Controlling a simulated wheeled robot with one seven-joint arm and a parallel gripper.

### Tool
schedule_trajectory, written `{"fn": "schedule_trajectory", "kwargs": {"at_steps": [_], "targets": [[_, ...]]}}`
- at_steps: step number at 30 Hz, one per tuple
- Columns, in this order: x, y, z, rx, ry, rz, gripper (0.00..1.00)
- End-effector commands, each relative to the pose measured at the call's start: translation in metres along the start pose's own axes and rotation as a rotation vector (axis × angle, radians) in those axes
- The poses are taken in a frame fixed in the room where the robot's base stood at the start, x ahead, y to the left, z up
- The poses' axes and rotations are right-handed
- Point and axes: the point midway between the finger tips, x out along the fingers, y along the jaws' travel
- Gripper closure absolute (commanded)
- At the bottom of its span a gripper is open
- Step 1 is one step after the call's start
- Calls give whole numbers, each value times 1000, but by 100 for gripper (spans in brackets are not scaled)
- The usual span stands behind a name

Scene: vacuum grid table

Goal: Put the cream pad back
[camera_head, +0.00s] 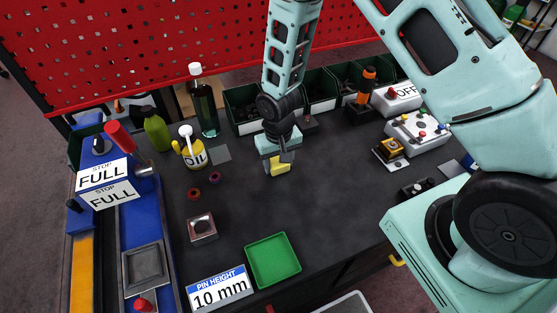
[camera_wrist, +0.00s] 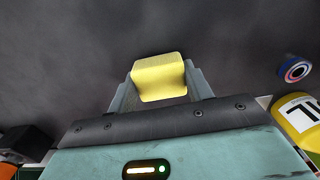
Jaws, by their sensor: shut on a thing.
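My gripper (camera_head: 272,160) points down over the middle of the dark table (camera_head: 320,205). It is shut on a small yellow block with a waisted side (camera_head: 281,165), the only thing here close to a cream pad. In the wrist view the block (camera_wrist: 159,78) sits between my two grey fingers. I cannot tell how far it is above the table. A flat grey square (camera_head: 221,154) lies on the table to the left of my gripper. A green tray (camera_head: 272,260) at the front edge looks empty.
A yellow oil can (camera_head: 193,153), green bottles (camera_head: 205,108) and dark green bins (camera_head: 243,110) stand at the back. Two small rings (camera_head: 214,178) and a small box (camera_head: 202,228) lie left. Devices (camera_head: 416,132) stand right. The table's middle is clear.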

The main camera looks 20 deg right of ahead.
Motion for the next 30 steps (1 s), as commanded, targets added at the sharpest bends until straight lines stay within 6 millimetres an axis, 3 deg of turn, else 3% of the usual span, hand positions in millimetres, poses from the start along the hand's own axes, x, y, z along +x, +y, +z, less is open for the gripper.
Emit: {"fn": "schedule_trajectory", "kwargs": {"at_steps": [5,6,8,20,26,30], "targets": [[4,0,0,0,0,0,71],[4,0,0,1,0,0,44],[3,0,0,1,0,0,28],[-3,0,-1,0,2,-1,28],[-28,0,-1,2,5,-2,28],[-55,0,-2,1,6,-2,28]]}}
